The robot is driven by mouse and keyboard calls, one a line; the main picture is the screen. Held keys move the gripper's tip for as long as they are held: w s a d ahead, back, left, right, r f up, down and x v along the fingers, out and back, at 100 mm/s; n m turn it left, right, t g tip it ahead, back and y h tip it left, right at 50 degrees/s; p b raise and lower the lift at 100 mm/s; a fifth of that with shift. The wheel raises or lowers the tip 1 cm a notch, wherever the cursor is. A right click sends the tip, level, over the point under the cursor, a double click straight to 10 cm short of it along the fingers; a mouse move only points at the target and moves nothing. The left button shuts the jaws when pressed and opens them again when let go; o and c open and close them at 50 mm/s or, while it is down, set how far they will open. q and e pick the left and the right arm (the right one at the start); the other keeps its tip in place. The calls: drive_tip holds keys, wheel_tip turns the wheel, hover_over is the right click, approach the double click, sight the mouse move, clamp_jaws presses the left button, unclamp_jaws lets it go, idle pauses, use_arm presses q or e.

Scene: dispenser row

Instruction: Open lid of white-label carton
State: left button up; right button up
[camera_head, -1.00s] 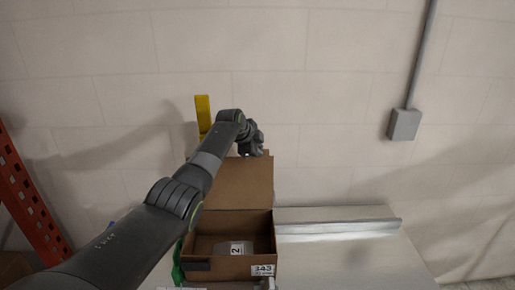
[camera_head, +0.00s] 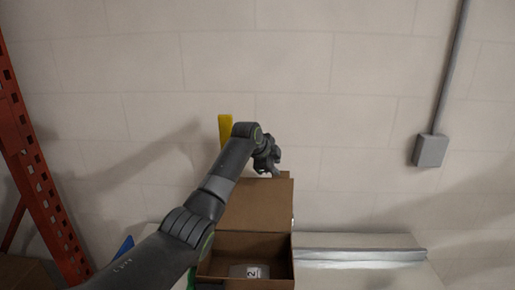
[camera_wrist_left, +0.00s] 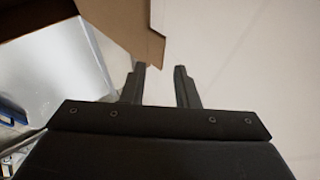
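The brown carton (camera_head: 214,268) stands on the table with its lid (camera_head: 258,204) raised upright at the back. Inside it lies a clear item with a white label (camera_head: 252,271) reading 2. My left gripper (camera_head: 274,170) is at the top edge of the raised lid. In the left wrist view the left gripper's fingers (camera_wrist_left: 160,82) are apart with nothing between them, and a brown lid edge (camera_wrist_left: 128,28) is just beyond, up and to the left. My right gripper is not in view.
A metal ledge (camera_head: 360,252) runs along the table to the right of the carton. An orange rack (camera_head: 40,165) stands at far left. A yellow post (camera_head: 226,135) is behind my arm. A grey box (camera_head: 430,150) is on the wall.

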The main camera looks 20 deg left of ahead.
use_arm(q)
drive_tip(key=b+v, duration=0.4)
drive_tip(key=v, duration=0.9)
drive_tip(key=shift+s+r, duration=0.2)
